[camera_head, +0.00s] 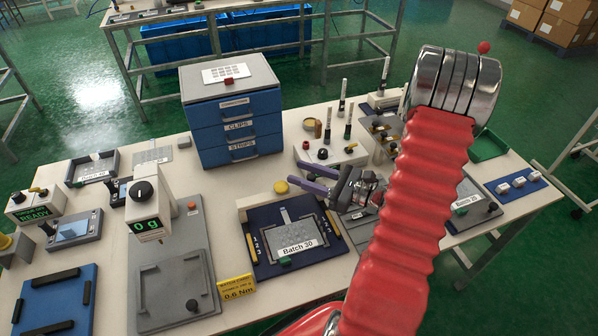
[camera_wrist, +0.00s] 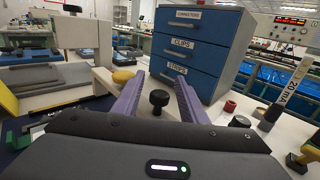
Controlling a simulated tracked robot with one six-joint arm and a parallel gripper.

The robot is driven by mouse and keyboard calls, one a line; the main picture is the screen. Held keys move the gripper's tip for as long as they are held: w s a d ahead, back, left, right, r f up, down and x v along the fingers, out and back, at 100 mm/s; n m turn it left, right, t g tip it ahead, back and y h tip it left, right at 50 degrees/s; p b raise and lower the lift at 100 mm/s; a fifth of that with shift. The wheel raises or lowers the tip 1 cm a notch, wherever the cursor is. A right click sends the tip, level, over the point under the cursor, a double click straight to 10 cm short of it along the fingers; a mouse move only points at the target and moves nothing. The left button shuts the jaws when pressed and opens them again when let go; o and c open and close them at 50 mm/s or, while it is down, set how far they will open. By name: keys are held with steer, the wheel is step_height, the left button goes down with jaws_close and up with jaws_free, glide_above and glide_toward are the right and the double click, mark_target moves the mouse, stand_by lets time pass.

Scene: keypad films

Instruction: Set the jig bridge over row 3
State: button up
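The navy jig (camera_head: 262,222) lies on the bench with a grey keypad film (camera_head: 290,236) labelled "Batch 30" in it. Yellow numbered strips stand at its left (camera_head: 250,247) and right (camera_head: 333,223). I cannot clearly pick out the jig bridge. My gripper (camera_head: 304,177) is near the jig's back right corner, its purple fingers pointing left. In the wrist view the gripper (camera_wrist: 160,79) is open. A black knob (camera_wrist: 159,99) shows between its fingers, apart from both; its base is partly hidden. I cannot tell whether it belongs to the bridge.
A blue drawer cabinet (camera_head: 238,125) stands behind the jig. A yellow disc (camera_head: 281,187) is close to the fingertips. A weighing unit reading 0 g (camera_head: 149,222) stands to the left. A white knob panel (camera_head: 338,155) lies behind my gripper. A yellow card (camera_head: 237,288) stands in front.

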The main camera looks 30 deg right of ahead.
steer(key=shift+x, duration=0.8)
steer(key=shift+c, duration=0.5)
jaws_close()
